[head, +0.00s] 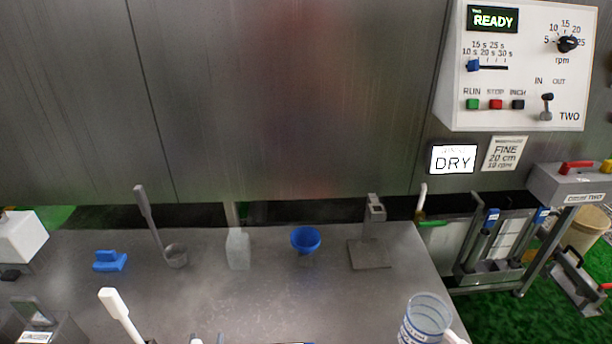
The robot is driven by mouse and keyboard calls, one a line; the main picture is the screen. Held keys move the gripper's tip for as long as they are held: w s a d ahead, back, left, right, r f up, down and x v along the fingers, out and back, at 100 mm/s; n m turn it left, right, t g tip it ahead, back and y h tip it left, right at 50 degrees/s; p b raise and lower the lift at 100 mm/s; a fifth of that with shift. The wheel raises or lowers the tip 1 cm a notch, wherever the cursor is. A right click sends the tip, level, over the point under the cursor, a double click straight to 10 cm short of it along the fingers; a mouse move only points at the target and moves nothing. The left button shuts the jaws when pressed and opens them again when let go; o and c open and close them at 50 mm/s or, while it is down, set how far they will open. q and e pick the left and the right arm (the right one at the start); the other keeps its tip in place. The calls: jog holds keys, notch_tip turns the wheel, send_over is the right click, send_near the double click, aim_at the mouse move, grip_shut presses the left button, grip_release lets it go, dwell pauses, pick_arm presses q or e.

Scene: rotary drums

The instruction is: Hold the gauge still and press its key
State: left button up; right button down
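No thing in view is clearly labelled as the gauge. A grey stand (370,254) with a flat square base, an upright post and a small head with a pale face stands at the right of the bench; it may be the gauge. No key on it can be made out. My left gripper (208,340) seems to show only as small tips at the bottom edge, well short of the stand and apart from it. Whether it is open or holds anything is hidden. My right gripper cannot be made out.
On the grey bench (290,282) stand a blue bowl (305,240), a translucent bottle (238,250), a long-handled cup (175,256), a blue block (110,261) and a clear beaker (425,318). A white handle (120,312) rises at front left. The control panel (520,85) reads READY.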

pick_arm(q)
jog(key=shift+o, duration=1)
jog(key=shift+r, duration=0.1)
jog(key=shift+r, duration=0.15)
pick_arm(e)
jog(key=shift+r, duration=0.2)
pick_arm(q)
jog(key=shift+r+p, duration=0.2)
jog(key=shift+p, duration=0.1)
pick_arm(e)
jog(key=shift+r, duration=0.15)
pick_arm(q)
jog(key=shift+o, duration=1.4)
jog(key=shift+s, duration=0.1)
